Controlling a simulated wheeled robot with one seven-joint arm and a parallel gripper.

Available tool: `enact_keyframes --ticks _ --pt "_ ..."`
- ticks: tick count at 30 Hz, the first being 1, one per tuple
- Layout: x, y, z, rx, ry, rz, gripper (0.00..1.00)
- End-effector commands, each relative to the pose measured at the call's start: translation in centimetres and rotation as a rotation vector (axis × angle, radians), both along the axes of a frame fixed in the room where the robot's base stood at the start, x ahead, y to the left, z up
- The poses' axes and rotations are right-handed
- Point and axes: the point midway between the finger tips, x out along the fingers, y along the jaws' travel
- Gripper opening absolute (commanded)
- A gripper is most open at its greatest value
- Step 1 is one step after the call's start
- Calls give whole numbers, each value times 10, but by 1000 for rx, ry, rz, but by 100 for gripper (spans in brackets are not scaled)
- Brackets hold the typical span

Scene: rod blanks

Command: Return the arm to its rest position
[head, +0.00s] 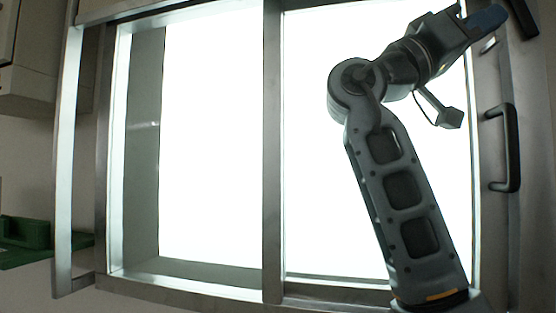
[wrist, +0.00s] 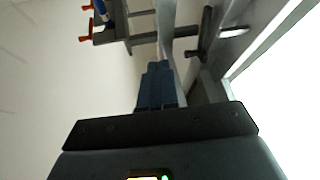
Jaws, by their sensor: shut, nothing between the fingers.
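My arm rises from the lower right of the head view, bent at its elbow, with my gripper (head: 488,20) at the upper right corner. The gripper is in front of the right edge of a metal frame. In the wrist view its two dark blue fingers (wrist: 158,72) are together, with nothing held between them. No rod blank can be made out in either view.
A metal-framed, brightly lit panel (head: 268,150) fills the middle, with a dark handle (head: 511,148) on its right. A green bin (head: 25,232) sits at the left. The wrist view shows a dark fixture with orange ends (wrist: 112,35) beyond the fingers.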

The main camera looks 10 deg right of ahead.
Motion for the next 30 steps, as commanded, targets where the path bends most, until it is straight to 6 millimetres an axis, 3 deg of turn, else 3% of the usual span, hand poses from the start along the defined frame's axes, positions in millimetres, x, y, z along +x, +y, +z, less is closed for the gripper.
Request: enact_keyframes --ticks 8,12,18,25,30 --pt "51 -6 -71 -24 177 146 0" --pt "85 -5 -137 -36 311 276 0" --pt "115 3 -239 -39 482 480 0" --pt "121 17 -341 -19 616 685 0" --pt "107 33 -422 16 699 851 0"
